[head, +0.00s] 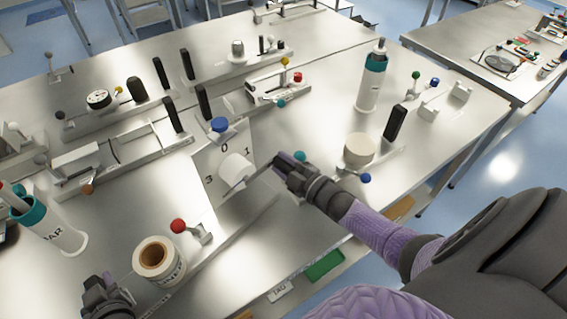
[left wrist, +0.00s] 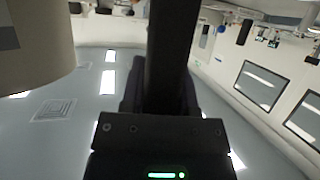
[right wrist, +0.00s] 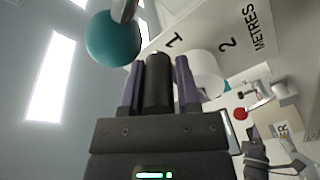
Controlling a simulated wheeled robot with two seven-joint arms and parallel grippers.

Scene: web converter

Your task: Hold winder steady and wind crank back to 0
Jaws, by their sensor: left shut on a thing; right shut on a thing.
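The winder's pale dial plate (head: 208,160) stands upright mid-table, with 3, 0 and 1 readable around a white hub (head: 236,170). In the right wrist view the plate (right wrist: 205,42) shows 1, 2 and METRES. My right gripper (head: 284,167) is right of the plate, shut on the black crank grip (right wrist: 158,82), between its purple fingers. My left gripper (head: 104,284) is at the lower left, beside the tape roll (head: 158,262). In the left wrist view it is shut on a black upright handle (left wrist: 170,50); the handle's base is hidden.
A red knob (head: 178,226) is beside the roll. A teal knob (head: 299,156) is close to my right gripper; a pale round block (head: 359,149) and blue knob (head: 365,178) are further right. A white bottle (head: 368,90) stands behind. Other fixtures crowd the table's back left.

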